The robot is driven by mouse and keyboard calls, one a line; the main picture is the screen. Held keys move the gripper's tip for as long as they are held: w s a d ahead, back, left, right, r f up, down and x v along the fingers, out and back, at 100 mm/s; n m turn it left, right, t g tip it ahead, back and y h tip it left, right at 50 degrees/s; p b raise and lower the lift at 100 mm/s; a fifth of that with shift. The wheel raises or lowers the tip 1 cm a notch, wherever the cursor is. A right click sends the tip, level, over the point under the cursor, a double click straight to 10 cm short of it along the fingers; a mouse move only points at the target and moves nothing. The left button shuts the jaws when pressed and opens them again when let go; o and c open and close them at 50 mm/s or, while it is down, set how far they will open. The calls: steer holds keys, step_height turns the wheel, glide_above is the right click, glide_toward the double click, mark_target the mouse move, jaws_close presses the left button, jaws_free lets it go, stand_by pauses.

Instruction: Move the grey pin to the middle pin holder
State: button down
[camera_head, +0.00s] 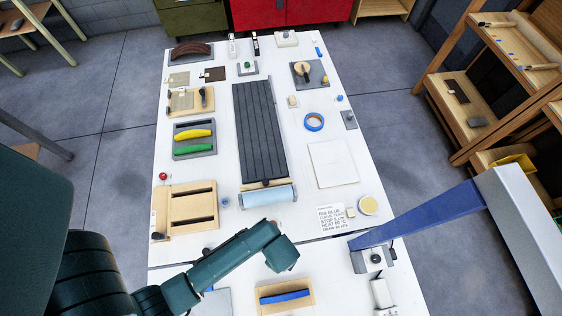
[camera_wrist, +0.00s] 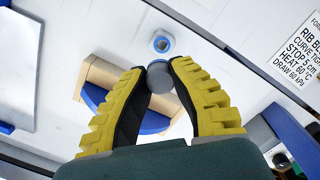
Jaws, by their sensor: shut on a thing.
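In the wrist view my gripper (camera_wrist: 158,72) has its two yellow-and-black fingers closed on a grey round-ended thing (camera_wrist: 160,79), which appears to be the grey pin. Only its rounded end and part of its body show. In the head view my dark green arm reaches in from the lower left and its end (camera_head: 282,254) is over the near part of the white table; the fingers and pin are hidden there. I cannot tell which thing is the middle pin holder.
A wooden tray with a blue rib (camera_head: 285,293) lies near the front edge; wood and blue pieces (camera_wrist: 98,92) show behind my fingers. A long dark slatted panel (camera_head: 259,125), a light-blue roll (camera_head: 267,196) and a printed sign (camera_head: 330,217) lie farther back. A blue-sided beam (camera_head: 425,213) stands at right.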

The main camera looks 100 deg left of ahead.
steer(key=shift+f+b, duration=1.85)
steer(key=shift+f, duration=1)
steer(key=shift+p, duration=0.95)
steer(key=shift+f+b, duration=0.8)
steer(key=shift+f, duration=0.6)
steer(key=c, duration=1)
jaws_free()
steer(key=r, duration=1.2)
steer(key=shift+w, duration=0.3)
